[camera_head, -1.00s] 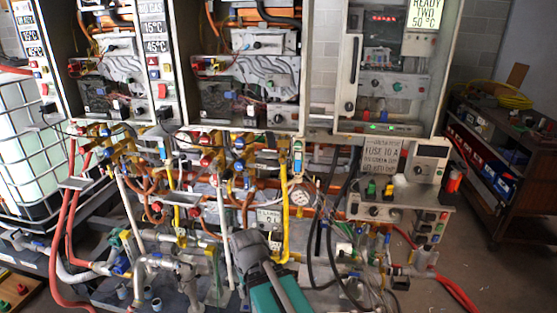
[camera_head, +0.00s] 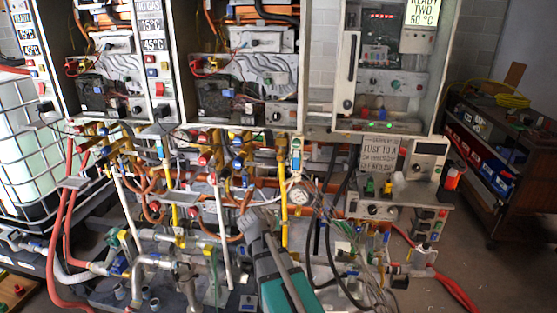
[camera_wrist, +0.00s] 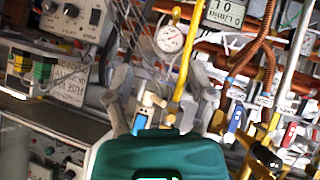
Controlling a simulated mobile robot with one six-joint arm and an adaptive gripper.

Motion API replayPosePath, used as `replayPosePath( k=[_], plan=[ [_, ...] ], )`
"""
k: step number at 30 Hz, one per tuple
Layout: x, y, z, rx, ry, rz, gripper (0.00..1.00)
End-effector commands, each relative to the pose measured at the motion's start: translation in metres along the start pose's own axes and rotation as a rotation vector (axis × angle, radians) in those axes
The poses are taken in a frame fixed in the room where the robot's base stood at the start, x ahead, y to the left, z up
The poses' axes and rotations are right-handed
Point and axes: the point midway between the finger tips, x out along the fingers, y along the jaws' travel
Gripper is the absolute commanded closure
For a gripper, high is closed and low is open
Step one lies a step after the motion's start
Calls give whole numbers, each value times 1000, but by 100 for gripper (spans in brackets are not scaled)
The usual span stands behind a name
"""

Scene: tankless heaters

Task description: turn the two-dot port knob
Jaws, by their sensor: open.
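I cannot pick out a knob marked with two dots in either view; any such marking is too small or hidden. My gripper (camera_wrist: 165,98) is open in the wrist view, with its grey fingers spread apart. A small pale valve-like fitting (camera_wrist: 148,106) shows between the fingers; I cannot tell how far beyond them it is, and nothing is seen held. In the head view my gripper (camera_head: 264,222) is in front of the lower pipework, left of and below the round gauge (camera_head: 299,194). The gauge also shows in the wrist view (camera_wrist: 169,39), above the fingers.
A yellow pipe (camera_wrist: 186,65) runs close by the fingers. Orange corrugated hose (camera_wrist: 257,50) and coloured valves crowd the right of the wrist view. A control box with a knob (camera_head: 374,210) stands at right; black cables hang between.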

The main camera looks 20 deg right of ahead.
Motion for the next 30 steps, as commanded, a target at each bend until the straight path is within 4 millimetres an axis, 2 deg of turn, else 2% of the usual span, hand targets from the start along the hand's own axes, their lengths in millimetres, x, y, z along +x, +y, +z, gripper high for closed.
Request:
replayPosePath(
  k=[1, 3, 9, 15, 21, 30],
  plan=[
    [9, 1, -20, 25, 68, 20, 29],
    [15, 4, -44, 55, 167, 40, 29],
    [24, 6, -110, 106, 435, 42, 29],
    [27, -3, -158, 106, 634, -13, 29],
    [27, -12, -180, 88, 729, -66, 29],
    [26, -14, -185, 81, 752, -83, 29]
  ],
)
